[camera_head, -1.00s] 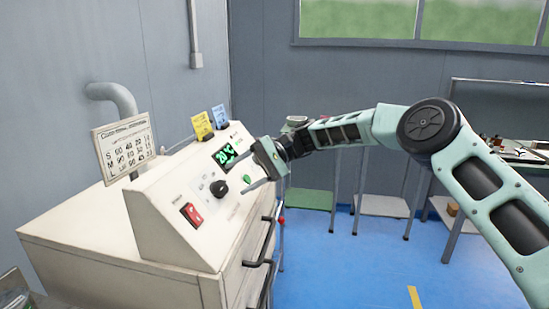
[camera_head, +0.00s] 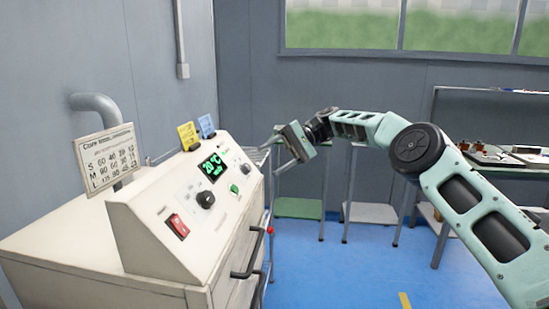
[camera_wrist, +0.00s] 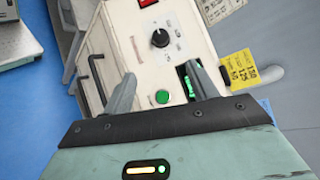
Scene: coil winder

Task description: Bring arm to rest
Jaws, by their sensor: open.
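My gripper (camera_head: 280,152) is open and empty in the head view, held out in the air to the right of the cream machine (camera_head: 150,235). In the wrist view my gripper (camera_wrist: 160,92) shows two grey fingers spread apart. Between and beyond them is the machine's panel (camera_wrist: 150,55), with a green button (camera_wrist: 162,97) and a black knob (camera_wrist: 160,38). The fingers look clear of the panel. In the head view the panel shows a lit green display (camera_head: 212,167), a black knob (camera_head: 205,199), a green button (camera_head: 234,188) and a red switch (camera_head: 174,226).
A sign with a table of numbers (camera_head: 106,157) and yellow (camera_head: 188,136) and blue (camera_head: 206,126) cards stand on the machine. Dark handles (camera_head: 247,262) stick out from its front. A bench with trays (camera_head: 520,172) stands at the right. Blue floor (camera_head: 340,270) is open between.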

